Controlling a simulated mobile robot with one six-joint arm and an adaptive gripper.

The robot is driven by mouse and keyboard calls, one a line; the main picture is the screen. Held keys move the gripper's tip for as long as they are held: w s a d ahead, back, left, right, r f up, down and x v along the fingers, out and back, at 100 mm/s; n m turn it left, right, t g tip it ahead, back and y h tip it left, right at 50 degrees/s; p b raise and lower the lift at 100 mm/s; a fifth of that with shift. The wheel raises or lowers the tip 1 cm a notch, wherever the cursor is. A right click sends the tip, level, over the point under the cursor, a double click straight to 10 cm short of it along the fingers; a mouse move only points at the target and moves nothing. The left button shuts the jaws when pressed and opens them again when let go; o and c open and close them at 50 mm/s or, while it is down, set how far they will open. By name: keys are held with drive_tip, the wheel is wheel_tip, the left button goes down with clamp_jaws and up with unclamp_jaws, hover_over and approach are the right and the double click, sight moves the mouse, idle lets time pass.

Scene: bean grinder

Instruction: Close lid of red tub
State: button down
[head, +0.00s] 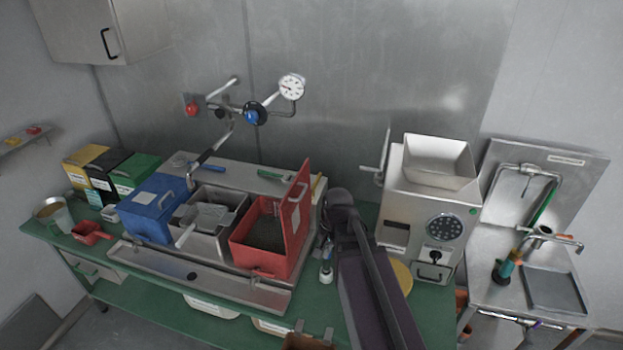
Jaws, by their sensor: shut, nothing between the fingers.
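The red tub (262,262) stands at the right end of the row of tubs on the metal tray. Its red lid (297,212) is hinged up on the right side and stands nearly upright, so the tub is open. Dark grainy contents (266,235) show inside. My dark arm rises from the bottom right and its top end is just right of the lid, with a small gap in the picture. I cannot make out my gripper; it is not visible past my arm.
A blue tub (152,212) and an open metal bin (212,248) with a scoop (205,216) stand left of the red tub. The grinder (425,215) stands right of my arm. A pipe with a gauge (292,87) hangs behind. The space above the red tub looks clear.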

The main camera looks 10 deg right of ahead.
drive_tip(key=w+d+r+m+t+y+p, duration=0.1)
drive_tip(key=w+d+r+m+p, duration=0.1)
drive_tip(key=r+m+p, duration=0.3)
drive_tip(key=w+d+r+m+y+p, duration=0.1)
drive_tip(key=w+d+r+m+p, duration=0.2)
drive_tip(key=w+r+m+p, duration=0.2)
drive_tip(key=w+d+r+m+t+y+p, duration=0.1)
drive_tip(key=w+r+m+p, duration=0.3)
drive_tip(key=r, duration=0.5)
drive_tip(key=d+m+p, duration=0.1)
drive_tip(key=m+p, duration=0.1)
drive_tip(key=m, duration=0.1)
drive_tip(key=shift+d+r+t+y, duration=0.3)
drive_tip(key=shift+r, duration=0.1)
drive_tip(key=shift+w+f, duration=0.1)
drive_tip(key=shift+f, duration=0.05)
drive_tip(key=w+a+r+b+x, duration=0.1)
drive_tip(key=a+b+x, duration=0.1)
drive_tip(key=b+x, duration=0.7)
drive_tip(key=shift+b+x, duration=0.3)
drive_tip(key=shift+x, duration=1.35)
drive_tip(key=shift+w+a+r, duration=0.1)
drive_tip(key=shift+a, duration=0.05)
